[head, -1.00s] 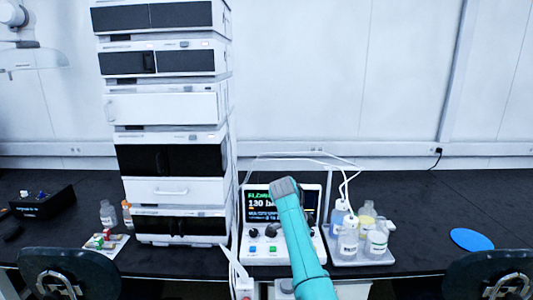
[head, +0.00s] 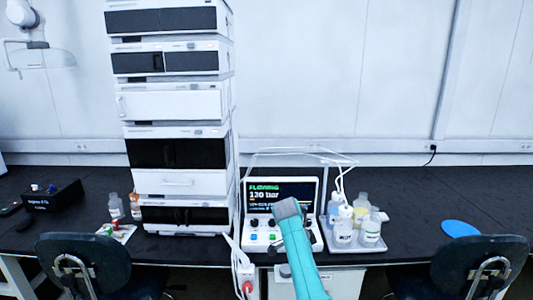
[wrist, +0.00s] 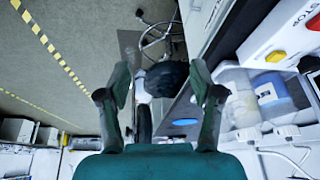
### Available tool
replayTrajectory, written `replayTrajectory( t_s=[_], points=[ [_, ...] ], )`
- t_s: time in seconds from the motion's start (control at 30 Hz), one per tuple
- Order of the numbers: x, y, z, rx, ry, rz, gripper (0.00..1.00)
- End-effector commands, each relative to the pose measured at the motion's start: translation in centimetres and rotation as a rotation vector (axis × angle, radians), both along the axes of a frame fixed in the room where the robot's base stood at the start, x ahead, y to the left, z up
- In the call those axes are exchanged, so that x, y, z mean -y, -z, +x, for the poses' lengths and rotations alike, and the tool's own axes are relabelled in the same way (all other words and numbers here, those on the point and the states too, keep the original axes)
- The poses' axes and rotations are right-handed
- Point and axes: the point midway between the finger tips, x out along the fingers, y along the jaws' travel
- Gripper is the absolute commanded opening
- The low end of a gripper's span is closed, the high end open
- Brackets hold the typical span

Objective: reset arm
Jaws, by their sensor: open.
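My arm shows in the head view as a teal link with a grey cap, rising from the bottom edge in front of the pump controller (head: 262,238). The controller's screen reads "FLOWING" and 130 bar. My gripper is not clearly seen in the head view. In the wrist view my gripper (wrist: 160,88) has its two dark fingers spread wide apart with nothing between them. Beyond the fingers are a dark chair (wrist: 167,78) and the grey floor.
A tall chromatography stack (head: 178,150) stands left of the controller. A tray (head: 352,247) of bottles stands to its right, with tubing above. A blue disc (head: 461,228) lies further right. Two chairs (head: 85,262) (head: 478,265) stand at the bench front.

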Motion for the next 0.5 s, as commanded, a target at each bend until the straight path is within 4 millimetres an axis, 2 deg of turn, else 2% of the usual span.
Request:
replayTrajectory(
  t_s=[0.27, 0.5],
  points=[
    [0.8, 7.0, -1.7, 0.028, -0.113, 0.011, 0.65],
    [1.7, 16.0, -5.5, 0.079, -0.282, 0.021, 0.65]
  ],
)
